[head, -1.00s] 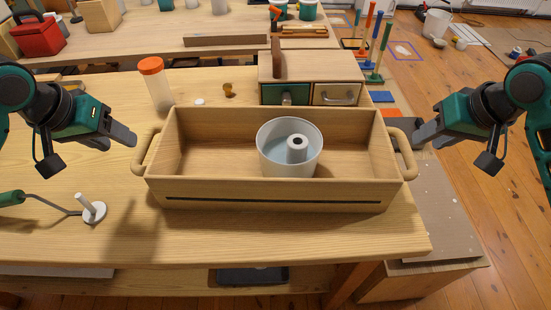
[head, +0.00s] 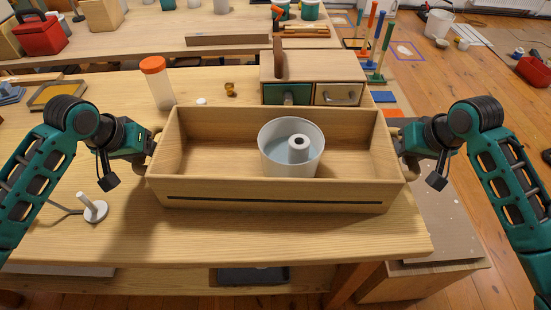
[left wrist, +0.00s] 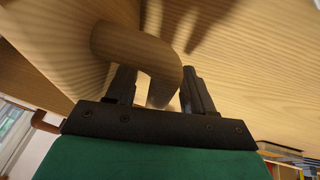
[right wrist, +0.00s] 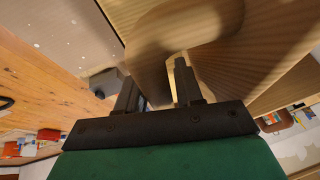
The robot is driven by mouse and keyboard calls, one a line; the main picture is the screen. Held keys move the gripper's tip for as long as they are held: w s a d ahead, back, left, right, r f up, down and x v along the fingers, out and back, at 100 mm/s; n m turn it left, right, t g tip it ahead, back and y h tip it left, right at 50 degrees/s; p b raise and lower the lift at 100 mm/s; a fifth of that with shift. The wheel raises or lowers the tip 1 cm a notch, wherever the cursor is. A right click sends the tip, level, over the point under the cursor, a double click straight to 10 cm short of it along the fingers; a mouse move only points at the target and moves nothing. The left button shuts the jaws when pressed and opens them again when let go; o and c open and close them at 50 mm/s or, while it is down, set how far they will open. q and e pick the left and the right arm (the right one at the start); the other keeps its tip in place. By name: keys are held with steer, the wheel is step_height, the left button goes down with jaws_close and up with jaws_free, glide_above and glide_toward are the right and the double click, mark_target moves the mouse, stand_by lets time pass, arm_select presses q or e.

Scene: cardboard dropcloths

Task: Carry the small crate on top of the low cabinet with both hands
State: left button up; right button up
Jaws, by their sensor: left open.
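The small crate is an open wooden box (head: 275,201) with a loop handle at each end, resting level on the wooden table. My left gripper (head: 150,148) is at the left handle; in the left wrist view the open fingers (left wrist: 158,90) stand on either side of the handle (left wrist: 135,48). My right gripper (head: 402,143) is at the right handle; its fingers (right wrist: 160,85) flank the handle (right wrist: 150,65), but their contact is unclear. A low wooden cabinet (head: 430,279) with a brown sheet on top stands right of the table.
A two-drawer box (head: 312,72) sits close behind the crate. An orange-lidded jar (head: 158,82) stands behind its left end. A paint roller (head: 93,208) lies left of the crate. The table (head: 250,238) is clear in front. Several coloured-handled tools stand behind on the right.

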arm_select(q)
steer(key=c, duration=0.6)
arm_select(e)
steer(key=c, duration=0.6)
arm_select(q)
jaws_close()
arm_select(e)
jaws_close()
arm_select(q)
steer(key=shift+w+r, duration=0.1)
steer(key=shift+r, duration=0.2)
arm_select(e)
steer(key=shift+w+r, duration=0.1)
steer(key=shift+r, duration=0.2)
